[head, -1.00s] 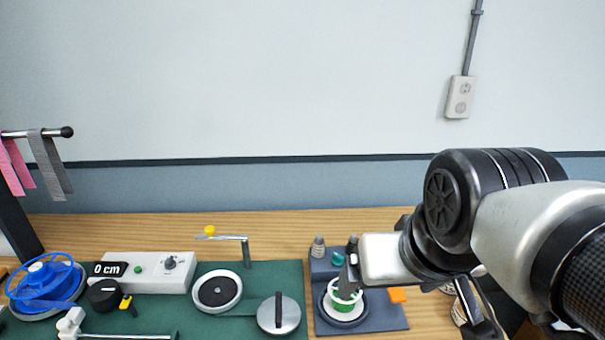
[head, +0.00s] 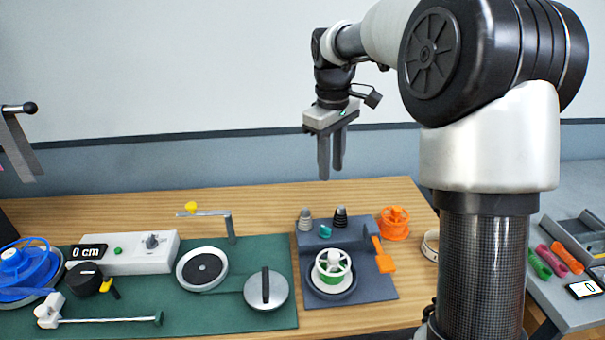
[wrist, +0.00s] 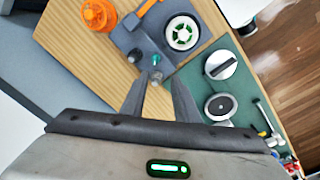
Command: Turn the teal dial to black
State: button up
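The small teal dial (head: 325,231) sits on the blue-grey base (head: 375,290), between and in front of a grey ribbed peg (head: 305,219) and a black ribbed peg (head: 340,217). I cannot tell which way the dial points. My gripper (head: 330,172) points down, empty, above the back of the base and apart from the dial. Its fingers are spread in the wrist view (wrist: 160,78).
A white and green reel (head: 332,266) sits on the base, with an orange lever (head: 382,255) beside it. An orange spool (head: 394,223) stands right of the black peg. The green mat (head: 210,315) with other devices lies left.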

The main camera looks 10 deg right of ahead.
jog(key=n, duration=0.1)
send_over(325, 228)
notch_tip(325, 228, down, 5)
jog(key=shift+g, duration=0.3)
notch_tip(325, 228, down, 17)
jog(key=shift+d+b, duration=0.1)
jog(key=shift+b, duration=0.6)
jog(key=shift+c, duration=0.3)
grip_shut()
